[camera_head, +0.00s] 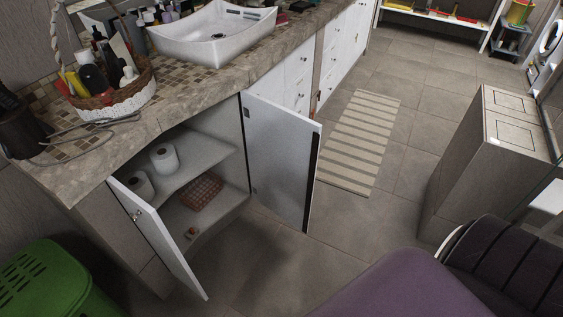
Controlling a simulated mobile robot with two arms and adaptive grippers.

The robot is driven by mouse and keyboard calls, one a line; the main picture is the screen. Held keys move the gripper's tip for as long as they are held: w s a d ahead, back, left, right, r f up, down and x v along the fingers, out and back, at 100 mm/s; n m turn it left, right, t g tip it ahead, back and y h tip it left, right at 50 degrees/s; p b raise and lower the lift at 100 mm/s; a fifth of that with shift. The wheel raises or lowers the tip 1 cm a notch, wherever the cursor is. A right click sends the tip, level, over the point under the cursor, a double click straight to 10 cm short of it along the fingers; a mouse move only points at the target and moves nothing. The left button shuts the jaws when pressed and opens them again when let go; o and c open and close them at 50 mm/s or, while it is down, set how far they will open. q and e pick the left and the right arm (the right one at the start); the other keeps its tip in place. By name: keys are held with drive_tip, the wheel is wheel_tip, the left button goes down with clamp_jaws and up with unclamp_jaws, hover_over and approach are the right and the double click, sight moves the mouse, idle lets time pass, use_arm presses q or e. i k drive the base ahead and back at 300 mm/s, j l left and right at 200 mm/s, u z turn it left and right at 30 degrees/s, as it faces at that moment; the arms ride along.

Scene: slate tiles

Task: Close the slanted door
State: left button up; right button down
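A stone-topped vanity cabinet (110,160) stands at the left with two white doors open. The left door (160,243) swings out toward the front, with a small knob on it. The right door (278,158) also stands out from the cabinet, over the floor, with a dark strip along its free edge. Which one is the slanted door I cannot tell. Between them the shelves show, with two white paper rolls (164,158) on the upper one and a reddish basket (201,191) below. Neither of my grippers is in view.
A green bin (50,283) stands at the lower left, near the left door. A striped mat (358,140) lies right of the right door. A grey block-like cabinet (480,160) and a purple rounded surface (405,285) are at the right. Tiled floor between is clear.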

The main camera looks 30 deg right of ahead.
sight(283, 144)
drive_tip(key=i+l+u, duration=0.15)
drive_tip(key=l+u, duration=0.15)
drive_tip(key=l, duration=0.95)
drive_tip(key=l+u, duration=0.25)
drive_tip(key=l, duration=1)
